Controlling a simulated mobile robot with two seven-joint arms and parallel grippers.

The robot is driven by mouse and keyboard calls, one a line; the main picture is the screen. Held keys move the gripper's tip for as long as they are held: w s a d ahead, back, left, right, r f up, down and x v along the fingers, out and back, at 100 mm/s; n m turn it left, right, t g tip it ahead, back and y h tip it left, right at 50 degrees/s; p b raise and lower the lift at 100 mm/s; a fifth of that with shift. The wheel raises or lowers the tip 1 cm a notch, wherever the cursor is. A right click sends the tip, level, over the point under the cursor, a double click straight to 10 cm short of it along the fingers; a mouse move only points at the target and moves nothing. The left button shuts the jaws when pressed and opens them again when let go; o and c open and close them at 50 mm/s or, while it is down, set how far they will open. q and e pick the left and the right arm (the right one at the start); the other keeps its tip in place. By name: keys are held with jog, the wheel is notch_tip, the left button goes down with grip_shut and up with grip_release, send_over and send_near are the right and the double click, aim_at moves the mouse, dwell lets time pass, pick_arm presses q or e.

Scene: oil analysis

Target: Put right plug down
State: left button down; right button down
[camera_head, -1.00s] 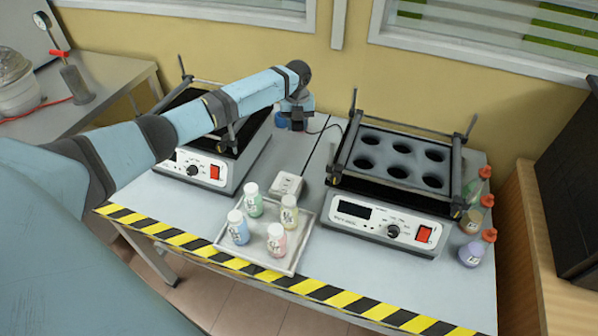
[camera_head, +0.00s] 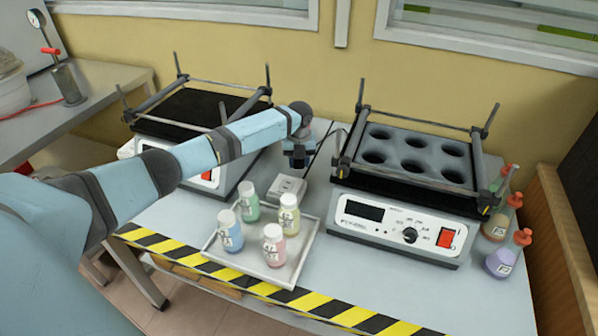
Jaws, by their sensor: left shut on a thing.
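My left gripper (camera_head: 297,163) hangs at the end of the blue arm from the left. It points down over the table, just behind the white power socket (camera_head: 287,187). It is shut on the right plug, which is too small and too covered by the gripper to make out. A thin dark cable (camera_head: 322,143) runs from beside the gripper toward the right shaker (camera_head: 400,228). I cannot tell whether the plug touches the table. My right gripper is not in view.
A tray (camera_head: 308,243) with several capped bottles stands in front of the socket. The left shaker (camera_head: 196,106) is behind my arm. Several red-stoppered flasks (camera_head: 502,262) stand at the right edge. The strip between the shakers is narrow.

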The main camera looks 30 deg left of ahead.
aim_at(299, 168)
pick_arm(q)
notch_tip(299, 168, down, 2)
jog(key=shift+f+b, duration=0.1)
jog(key=shift+b, duration=0.35)
jog(key=shift+f, duration=0.6)
jog(key=c, duration=0.7)
grip_release()
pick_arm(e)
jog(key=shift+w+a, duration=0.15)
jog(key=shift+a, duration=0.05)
pick_arm(q)
jog(key=shift+r, duration=0.15)
